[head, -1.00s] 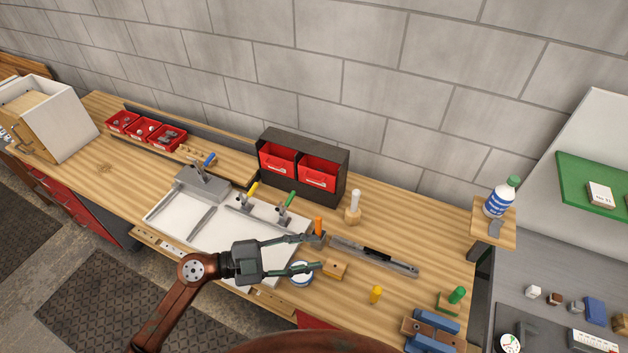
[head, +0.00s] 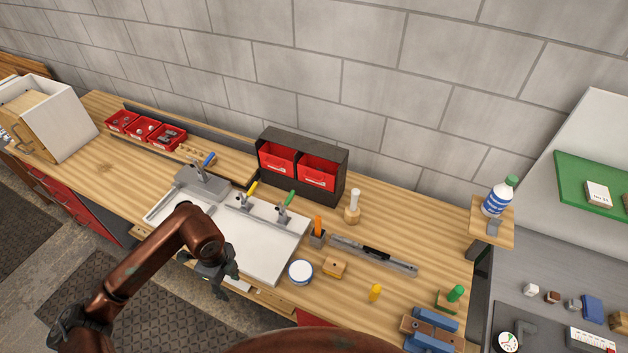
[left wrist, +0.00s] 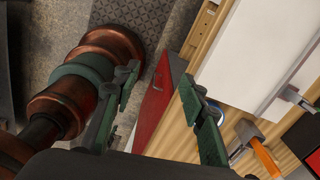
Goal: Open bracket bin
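A black cabinet (head: 333,153) on the bench against the wall holds two red bins side by side, the left bin (head: 277,158) and the right bin (head: 318,173). Both sit in their openings with the fronts facing me. I cannot tell which one is the bracket bin. My left gripper (head: 222,284) is at the bench's front edge, well in front of and left of the cabinet, partly hidden by its own arm. In the left wrist view its fingers (left wrist: 158,78) are apart with nothing between them. My right gripper is not in view.
A white board (head: 268,257) with toggle clamps lies on the bench in front of the cabinet. A round tin (head: 301,272), an orange-handled tool (head: 318,226) and a long metal bar (head: 375,256) lie to its right. Small open red bins (head: 145,130) stand at the back left.

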